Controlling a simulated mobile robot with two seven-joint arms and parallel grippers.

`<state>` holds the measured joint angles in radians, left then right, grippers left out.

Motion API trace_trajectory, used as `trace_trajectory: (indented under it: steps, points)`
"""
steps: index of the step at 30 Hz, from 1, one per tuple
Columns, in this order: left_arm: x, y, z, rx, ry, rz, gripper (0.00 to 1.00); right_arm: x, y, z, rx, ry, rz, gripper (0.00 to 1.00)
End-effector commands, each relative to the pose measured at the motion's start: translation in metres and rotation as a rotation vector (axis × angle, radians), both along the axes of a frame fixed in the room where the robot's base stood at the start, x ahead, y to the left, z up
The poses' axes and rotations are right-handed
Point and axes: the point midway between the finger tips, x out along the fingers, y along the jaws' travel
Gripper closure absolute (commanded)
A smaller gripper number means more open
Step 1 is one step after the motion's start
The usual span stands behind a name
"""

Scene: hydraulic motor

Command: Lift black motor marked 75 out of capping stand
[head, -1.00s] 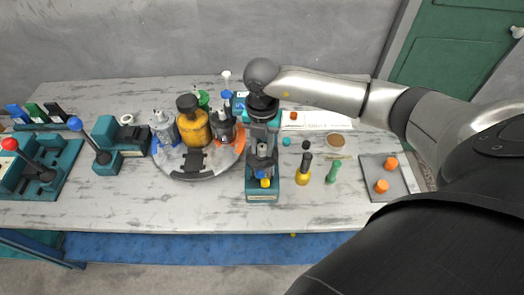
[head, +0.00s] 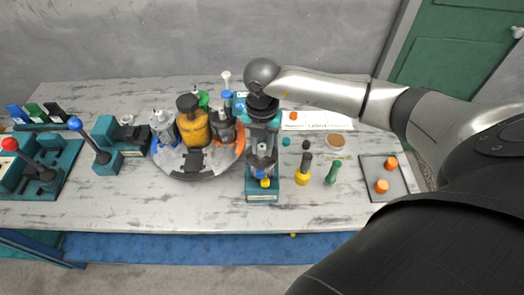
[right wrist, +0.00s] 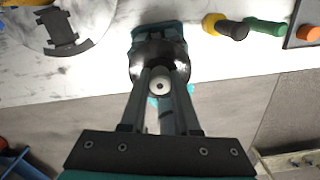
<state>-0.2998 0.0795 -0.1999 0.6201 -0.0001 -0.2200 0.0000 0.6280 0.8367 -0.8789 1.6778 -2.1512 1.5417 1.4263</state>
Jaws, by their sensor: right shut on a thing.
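The teal capping stand (head: 262,196) stands near the front edge of the table, centre of the head view; its teal top also shows in the right wrist view (right wrist: 158,33). The dark motor (head: 263,163) is upright in the stand, partly hidden by my gripper and the stand; I cannot read its marking. In the right wrist view its dark rounded body (right wrist: 152,52) shows beyond the fingers, with a pale round end (right wrist: 160,84) between them. My right gripper (head: 263,147) comes from above and is shut on the motor. My left gripper is not in view.
A round turntable (head: 190,172) with several motors, one yellow (head: 193,128), stands left of the stand. A grey tray (head: 372,166) with orange pieces lies at the far right.

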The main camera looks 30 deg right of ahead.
Motion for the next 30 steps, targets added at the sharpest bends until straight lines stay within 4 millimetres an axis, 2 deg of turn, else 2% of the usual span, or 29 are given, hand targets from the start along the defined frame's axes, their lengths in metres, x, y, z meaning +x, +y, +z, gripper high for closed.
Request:
trace_trajectory:
  steps: [15,20,26,30]
  points:
    - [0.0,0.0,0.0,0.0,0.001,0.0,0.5,0.003,0.0,0.004,0.001,-0.008,-0.001,1.0]
    - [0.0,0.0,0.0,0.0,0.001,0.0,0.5,0.003,0.0,0.011,0.001,-0.011,-0.001,1.0]
    - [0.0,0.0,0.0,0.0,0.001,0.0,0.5,0.004,0.0,0.044,0.002,-0.015,0.0,1.0]
    - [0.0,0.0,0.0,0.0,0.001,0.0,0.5,0.004,0.0,0.078,0.002,-0.016,-0.001,1.0]
